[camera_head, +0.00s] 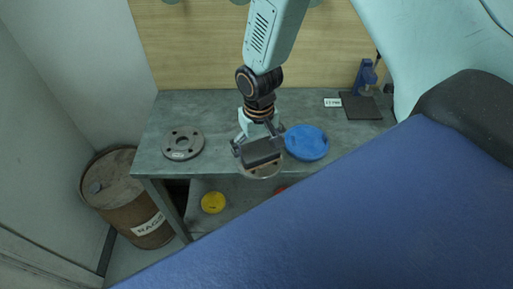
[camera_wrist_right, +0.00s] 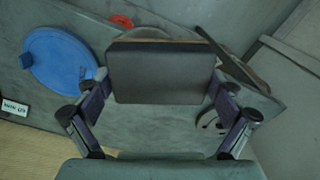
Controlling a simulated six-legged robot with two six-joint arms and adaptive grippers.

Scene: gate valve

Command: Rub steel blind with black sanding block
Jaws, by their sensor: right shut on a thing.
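My right gripper (camera_head: 259,141) is shut on the black sanding block (camera_head: 262,152), which sits between its two fingers. In the right wrist view the block (camera_wrist_right: 161,73) shows its broad dark face, with a brown strip along its far edge. A round pale metal disc, which looks like the steel blind (camera_head: 262,174), lies at the bench's front edge beneath the block. The block and gripper hide most of it; in the wrist view only a rim (camera_wrist_right: 147,33) shows past the block. I cannot tell whether block and disc touch. My left gripper is not in view.
A grey flange with holes (camera_head: 183,143) lies left on the bench (camera_head: 220,105); a blue disc (camera_head: 307,142) lies just right of the gripper. A small blue stand (camera_head: 365,78) and a label card (camera_head: 332,102) are at the back right. A yellow disc (camera_head: 213,202) and rusty barrel (camera_head: 128,195) are lower.

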